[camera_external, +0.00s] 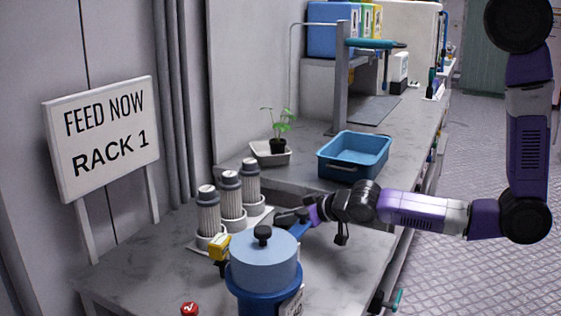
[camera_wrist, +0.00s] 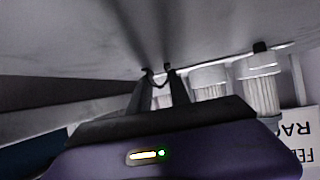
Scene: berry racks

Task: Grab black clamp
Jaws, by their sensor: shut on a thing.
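My gripper (camera_external: 290,216) reaches in from the right, low over the near bench between the filter cylinders and the round blue tank. In the wrist view its two dark fingers (camera_wrist: 158,72) stand close together. A small dark curved piece, which I take for the black clamp (camera_wrist: 158,85), shows between them. The gripper is shut on it. In the outside view the clamp cannot be told apart from the dark fingers, and the tank partly hides the area below.
Several grey-white filter cylinders (camera_external: 231,200) stand left of my gripper. The lidded blue tank (camera_external: 264,262) stands in front, with a yellow-and-black fitting (camera_external: 219,248) beside it. A blue tub (camera_external: 354,156) and potted plant (camera_external: 278,140) are behind. The bench's right part (camera_external: 350,262) is clear.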

